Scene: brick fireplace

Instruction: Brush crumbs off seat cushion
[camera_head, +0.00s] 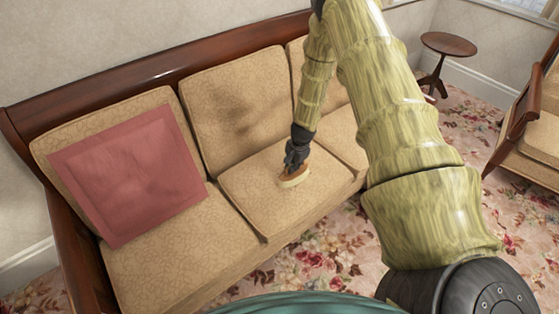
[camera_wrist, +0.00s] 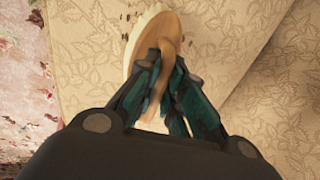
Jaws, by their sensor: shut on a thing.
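My gripper (camera_head: 293,161) is shut on a wooden brush with pale bristles (camera_head: 295,179), over the middle seat cushion (camera_head: 255,185) of the sofa. In the wrist view my gripper (camera_wrist: 165,95) holds the brush (camera_wrist: 158,35) by its wooden handle. The brush is at the cushion's surface; I cannot tell whether its bristles touch. Small dark crumbs (camera_wrist: 125,37) lie on the tan patterned seat cushion (camera_wrist: 90,60) around the brush head. Part of the cushion is hidden by the brush and my gripper.
A pink pillow (camera_head: 128,178) leans on the sofa's left part. The dark wooden sofa frame (camera_head: 110,87) runs behind the cushions. A small round table (camera_head: 449,44) and a wooden armchair (camera_head: 515,125) stand at right. Floral carpet (camera_head: 320,250) lies in front.

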